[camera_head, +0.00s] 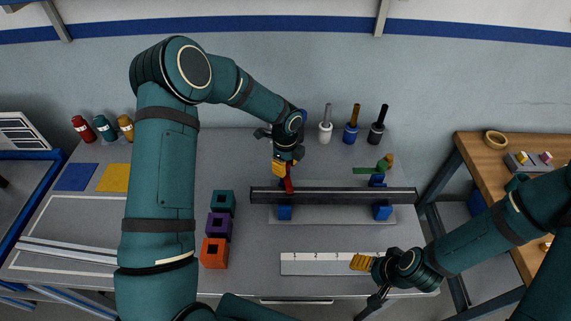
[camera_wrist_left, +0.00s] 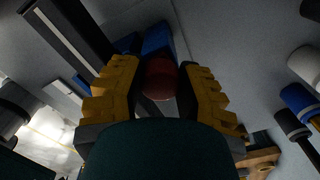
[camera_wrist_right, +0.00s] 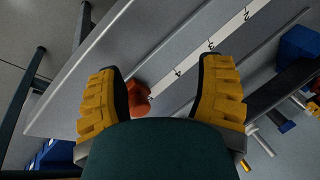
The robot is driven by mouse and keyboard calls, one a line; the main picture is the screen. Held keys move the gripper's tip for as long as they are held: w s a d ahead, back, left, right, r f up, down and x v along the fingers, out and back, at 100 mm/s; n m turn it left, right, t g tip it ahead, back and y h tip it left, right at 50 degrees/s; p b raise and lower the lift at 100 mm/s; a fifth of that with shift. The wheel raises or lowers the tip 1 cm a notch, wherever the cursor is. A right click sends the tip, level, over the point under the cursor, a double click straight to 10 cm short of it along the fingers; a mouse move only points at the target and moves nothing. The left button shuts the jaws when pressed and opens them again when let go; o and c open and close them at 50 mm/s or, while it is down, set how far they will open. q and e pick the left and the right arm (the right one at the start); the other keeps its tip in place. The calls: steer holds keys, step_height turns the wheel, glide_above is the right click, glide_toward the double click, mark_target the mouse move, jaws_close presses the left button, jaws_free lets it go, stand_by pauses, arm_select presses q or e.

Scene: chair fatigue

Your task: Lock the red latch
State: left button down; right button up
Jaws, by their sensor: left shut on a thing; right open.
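The red latch (camera_head: 289,186) stands at the left end of a dark bar (camera_head: 340,195) on the table. My left gripper (camera_head: 281,171) is at it from behind and above, shut on its rounded red end. In the left wrist view, that red end (camera_wrist_left: 160,77) sits between the yellow fingers, with a blue block just beyond it. Part of the latch is hidden by the gripper in the head view. My right gripper (camera_head: 361,263) is open above the right end of the numbered white strip (camera_head: 300,269).
A green latch (camera_head: 365,170) with a yellow knob is at the bar's right end. An orange-red piece (camera_wrist_right: 139,98) lies by the strip below my right gripper. Teal, purple and orange blocks (camera_head: 214,253) stand left.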

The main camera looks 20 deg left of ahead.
arm_select(q)
steer(key=shift+s+f+m, duration=0.1)
steer(key=shift+s+m, duration=0.05)
steer(key=shift+m, duration=0.95)
arm_select(e)
steer(key=shift+r, duration=0.2)
arm_select(q)
steer(key=c, duration=0.6)
jaws_free()
step_height(320, 180, up, 12)
steer(key=shift+r, duration=0.1)
